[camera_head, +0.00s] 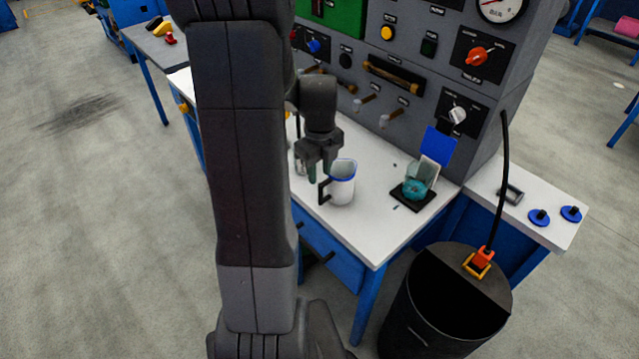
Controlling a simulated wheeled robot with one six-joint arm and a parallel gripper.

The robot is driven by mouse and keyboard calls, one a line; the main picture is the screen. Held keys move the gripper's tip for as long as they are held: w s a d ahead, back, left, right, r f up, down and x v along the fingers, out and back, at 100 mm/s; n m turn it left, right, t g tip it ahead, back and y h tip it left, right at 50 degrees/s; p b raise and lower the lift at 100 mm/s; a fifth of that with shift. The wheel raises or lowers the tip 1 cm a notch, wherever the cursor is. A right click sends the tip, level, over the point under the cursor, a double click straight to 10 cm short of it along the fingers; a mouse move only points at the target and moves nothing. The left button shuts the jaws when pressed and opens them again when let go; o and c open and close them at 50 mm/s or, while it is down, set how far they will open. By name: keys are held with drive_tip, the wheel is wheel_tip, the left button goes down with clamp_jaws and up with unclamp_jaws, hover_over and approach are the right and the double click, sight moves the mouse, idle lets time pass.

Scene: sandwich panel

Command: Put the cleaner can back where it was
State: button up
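I cannot clearly pick out a cleaner can. A white jug (342,187) with a blue rim and a dark handle stands upright on the white bench top (372,232). My gripper (317,172) points down just left of the jug, above its handle. The fingers are small and dark here, and I cannot tell whether they touch the handle or how wide apart they are. A small greenish container (299,163) shows partly behind my gripper, mostly hidden. My arm hides the left part of the bench.
A glass of teal liquid (415,187) stands on a black pad at the bench's right. A grey control panel (405,85) with knobs and handles rises behind. A black bin (418,310) stands in front. A side shelf (550,228) holds a dark cylinder and blue discs.

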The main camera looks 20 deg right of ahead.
drive_tip(key=shift+r, duration=1.7)
